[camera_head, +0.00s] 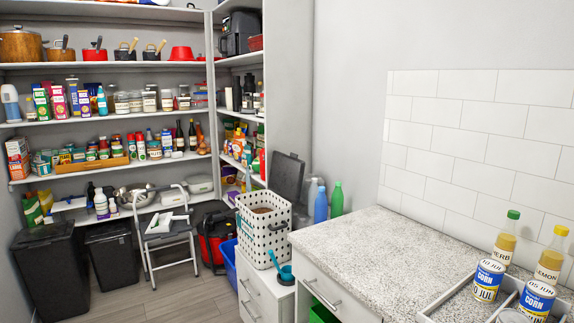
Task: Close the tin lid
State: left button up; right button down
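A white bin with dark dots (262,240) stands left of the worktop, near the middle of the view. It is open at the top, and brown contents (262,210) show inside. A dark grey lid (287,177) stands raised, nearly upright, at the bin's back right edge. It looks like the bin's own lid, but the hinge is too small to make out. Neither my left gripper nor my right gripper is in view.
A teal scoop or bowl (285,274) sits in front of the bin on a low white cabinet (262,290). Blue (321,206) and green (337,200) bottles stand behind it. The speckled worktop (370,245) is clear up to a tray (455,295) with cans and bottles.

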aim_at(286, 175)
jog(key=i+l, duration=0.1)
jog(key=i, duration=0.3)
jog(key=i+l+z, duration=0.1)
jog(key=i, duration=0.25)
jog(key=i+j+z, duration=0.2)
jog(key=z, duration=0.3)
jog(key=i+j+z, duration=0.15)
jog(key=z, duration=0.35)
jog(key=j, duration=0.1)
